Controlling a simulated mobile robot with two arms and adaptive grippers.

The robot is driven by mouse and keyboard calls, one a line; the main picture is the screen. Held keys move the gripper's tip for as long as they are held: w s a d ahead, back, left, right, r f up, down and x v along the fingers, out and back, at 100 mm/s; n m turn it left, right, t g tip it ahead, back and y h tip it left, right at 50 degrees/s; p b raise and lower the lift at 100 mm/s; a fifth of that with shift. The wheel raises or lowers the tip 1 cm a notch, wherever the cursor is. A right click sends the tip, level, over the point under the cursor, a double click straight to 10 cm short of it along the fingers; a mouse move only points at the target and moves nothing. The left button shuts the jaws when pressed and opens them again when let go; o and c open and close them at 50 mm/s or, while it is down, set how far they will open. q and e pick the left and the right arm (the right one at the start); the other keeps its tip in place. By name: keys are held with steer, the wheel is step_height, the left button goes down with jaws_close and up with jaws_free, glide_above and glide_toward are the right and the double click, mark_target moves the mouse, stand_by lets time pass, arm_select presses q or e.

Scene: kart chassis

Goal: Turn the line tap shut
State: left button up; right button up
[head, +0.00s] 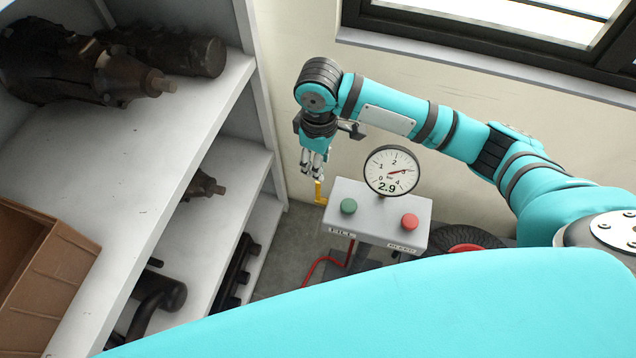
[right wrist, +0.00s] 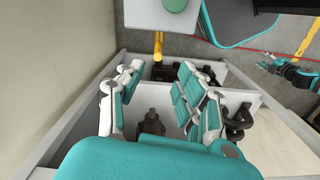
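The line tap has a yellow handle (head: 320,193) at the left side of a grey control box (head: 376,215). It also shows in the right wrist view (right wrist: 158,45). My right gripper (head: 311,172) points down at the tap, its tips close above the handle. In the right wrist view its fingers (right wrist: 160,70) are spread, with the yellow handle just beyond the gap between them. I cannot tell whether they touch. My left gripper is outside the head view; what looks like it shows small at the right wrist view's right edge (right wrist: 272,64), its fingers unclear.
A gauge (head: 391,171) on the box reads 2.9. The box has a green button (head: 348,206) and a red button (head: 409,221). A red hose (head: 323,262) runs below. White shelving (head: 190,115) with dark parts and a brown bin (head: 40,265) stands left.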

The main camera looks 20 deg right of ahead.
glide_above(318, 198)
steer(key=f, duration=0.4)
steer(key=shift+w+d+f, duration=0.1)
steer(key=shift+w+d, duration=0.05)
steer(key=shift+w, duration=0.1)
step_height(318, 198, down, 6)
steer(key=shift+p, duration=0.4)
steer(key=shift+f, duration=0.7)
jaws_close()
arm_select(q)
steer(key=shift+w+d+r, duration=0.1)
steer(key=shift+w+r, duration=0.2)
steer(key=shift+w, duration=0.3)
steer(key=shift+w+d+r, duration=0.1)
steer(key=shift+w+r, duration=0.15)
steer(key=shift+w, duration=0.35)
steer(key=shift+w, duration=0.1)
